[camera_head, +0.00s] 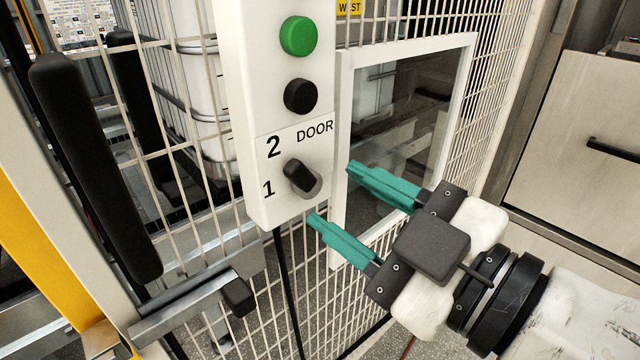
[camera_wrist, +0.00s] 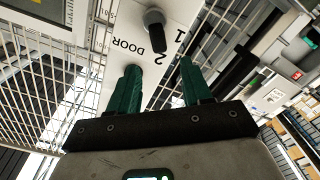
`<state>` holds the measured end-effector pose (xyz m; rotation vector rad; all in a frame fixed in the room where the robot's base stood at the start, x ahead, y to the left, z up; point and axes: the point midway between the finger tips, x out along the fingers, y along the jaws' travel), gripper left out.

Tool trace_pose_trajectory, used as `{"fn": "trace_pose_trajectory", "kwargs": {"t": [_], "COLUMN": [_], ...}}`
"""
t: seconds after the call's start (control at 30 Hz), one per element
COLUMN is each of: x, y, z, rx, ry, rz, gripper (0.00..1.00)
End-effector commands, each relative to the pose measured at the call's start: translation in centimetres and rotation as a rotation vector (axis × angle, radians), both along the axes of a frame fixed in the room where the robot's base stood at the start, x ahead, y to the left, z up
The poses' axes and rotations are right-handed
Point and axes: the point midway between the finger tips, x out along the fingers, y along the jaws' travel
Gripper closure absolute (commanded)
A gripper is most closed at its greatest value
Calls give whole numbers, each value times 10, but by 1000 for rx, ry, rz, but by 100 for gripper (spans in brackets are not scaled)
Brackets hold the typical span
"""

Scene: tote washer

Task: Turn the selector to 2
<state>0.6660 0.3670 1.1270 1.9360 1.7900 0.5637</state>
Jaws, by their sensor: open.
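The selector (camera_head: 301,178) is a black lever knob on a grey round base, low on the white control panel (camera_head: 245,110). The digits 2 and 1 are printed to its left, 2 above 1. Its lever slants to the upper left, with its upper end toward the 2. In the wrist view the selector (camera_wrist: 155,30) is near the top, its lever end close to the 2. My gripper (camera_head: 331,194) is open and empty, its green fingers to the right of and below the selector, apart from it. The fingers (camera_wrist: 158,75) also show in the wrist view.
A green button (camera_head: 298,36) and a black button (camera_head: 300,96) sit above the selector, with the word DOOR below them. Wire mesh fencing and a framed window (camera_head: 345,120) are behind. A black handle (camera_head: 95,165) and a latch bar (camera_head: 195,295) are at left.

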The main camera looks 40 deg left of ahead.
Motion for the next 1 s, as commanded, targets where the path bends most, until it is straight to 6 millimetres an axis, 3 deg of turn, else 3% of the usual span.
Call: {"fn": "trace_pose_trajectory", "kwargs": {"t": [0.1, 0.3, 0.87, 1.0], "x": [-1, -3, -3, 8], "y": [-22, -41, -44, -51], "z": [-1, 0, 0, -9], "rx": [1, 0, -1, -13], "ry": [-1, 0, 0, 45], "rz": [-4, -1, -1, -42], "gripper": [51, 51, 51, 51]}}
